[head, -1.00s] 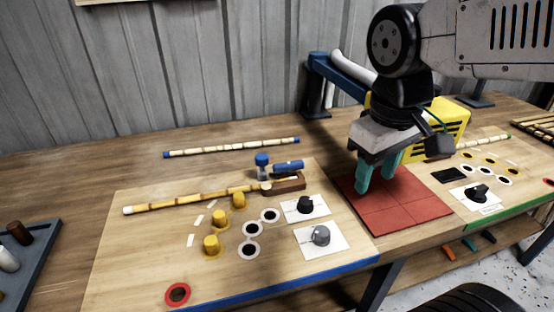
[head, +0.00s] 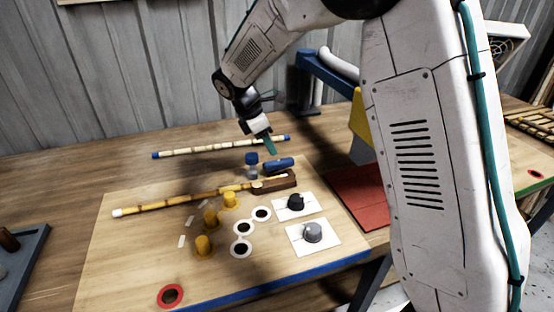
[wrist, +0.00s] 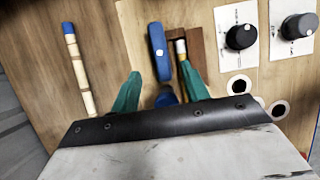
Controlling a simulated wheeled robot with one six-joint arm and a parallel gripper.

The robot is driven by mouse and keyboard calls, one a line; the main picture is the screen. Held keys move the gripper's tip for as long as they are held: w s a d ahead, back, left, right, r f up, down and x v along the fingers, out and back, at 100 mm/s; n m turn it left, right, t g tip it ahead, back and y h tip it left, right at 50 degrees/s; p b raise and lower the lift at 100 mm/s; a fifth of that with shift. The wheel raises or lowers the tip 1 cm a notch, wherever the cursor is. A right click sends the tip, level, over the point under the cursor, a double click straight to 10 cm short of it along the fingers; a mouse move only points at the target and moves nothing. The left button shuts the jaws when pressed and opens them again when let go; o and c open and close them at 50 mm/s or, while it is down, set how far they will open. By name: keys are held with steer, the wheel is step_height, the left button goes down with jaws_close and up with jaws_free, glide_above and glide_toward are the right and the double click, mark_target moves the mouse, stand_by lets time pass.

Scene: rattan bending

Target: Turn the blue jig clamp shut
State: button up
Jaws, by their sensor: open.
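The blue clamp has a lever (head: 279,164) that lies behind the brown wooden block (head: 275,184) on the blue-edged board, and a round blue knob (head: 251,159) at the lever's left. The yellow rattan pole (head: 175,197) runs into the block. In the wrist view the lever (wrist: 159,50) lies alongside the block and the pole, not across them. My gripper (head: 269,147) is open and empty above the clamp, pointing down. In the wrist view its green fingers (wrist: 160,75) stand on either side of the clamp, and the knob is partly hidden behind the gripper body.
Yellow pegs (head: 210,219) and several black holes with white rings lie in front of the block. A black knob (head: 296,201) and a grey knob (head: 313,232) stand to its right. A blue-ended rattan stick (head: 215,147) lies behind. My arm hides the right side.

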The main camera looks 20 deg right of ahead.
mark_target(278, 161)
steer(key=x, duration=0.7)
steer(key=shift+d+f, duration=0.1)
steer(key=shift+f, duration=0.15)
steer(key=c, duration=1)
